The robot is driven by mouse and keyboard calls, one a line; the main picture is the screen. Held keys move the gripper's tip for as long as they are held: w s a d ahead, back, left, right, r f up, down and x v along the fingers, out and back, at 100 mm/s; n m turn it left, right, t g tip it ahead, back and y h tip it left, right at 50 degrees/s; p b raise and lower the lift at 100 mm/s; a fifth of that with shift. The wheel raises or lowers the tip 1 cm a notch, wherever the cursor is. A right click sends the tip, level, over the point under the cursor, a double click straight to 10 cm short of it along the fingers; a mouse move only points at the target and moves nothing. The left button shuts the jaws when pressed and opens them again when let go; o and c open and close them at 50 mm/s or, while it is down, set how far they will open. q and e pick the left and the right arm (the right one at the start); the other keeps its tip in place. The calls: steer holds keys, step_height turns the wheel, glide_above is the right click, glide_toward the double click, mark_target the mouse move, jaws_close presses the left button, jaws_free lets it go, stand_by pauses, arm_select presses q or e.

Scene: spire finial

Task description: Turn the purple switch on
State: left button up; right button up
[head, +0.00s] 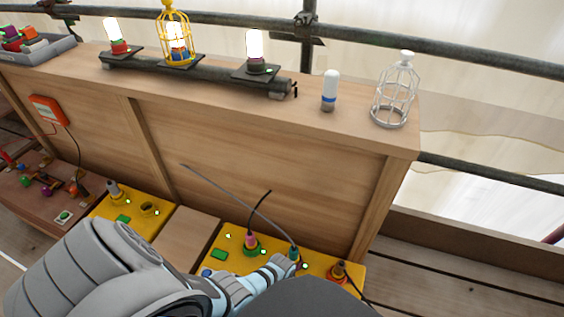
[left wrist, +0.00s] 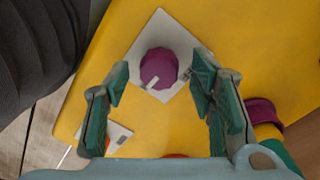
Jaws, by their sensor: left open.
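The purple switch (left wrist: 158,68) is a round knob on a white square plate (left wrist: 142,48) fixed to a yellow panel (left wrist: 230,30). A short white mark on the knob points down and to the left in the left wrist view. My left gripper (left wrist: 160,80) is open, with one teal-padded finger on each side of the knob. I cannot tell whether the fingers touch it. In the head view my left arm reaches over the right yellow panel (head: 232,239), and I cannot make out the purple switch there. My right gripper is not in view.
Plugs with cables, a pink one (head: 250,240) among them, stand on the right yellow panel. A wooden cabinet (head: 270,170) rises behind, carrying lit lamps, a white-and-blue bulb (head: 330,90) and a white cage (head: 394,95). Another white plate (left wrist: 118,138) lies near the left finger.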

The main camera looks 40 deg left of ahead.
arm_select(q)
step_height(320, 180, up, 12)
steer(key=shift+w+a, duration=0.15)
steer(key=shift+a, duration=0.1)
steer(key=shift+f, duration=0.15)
stand_by(0.3)
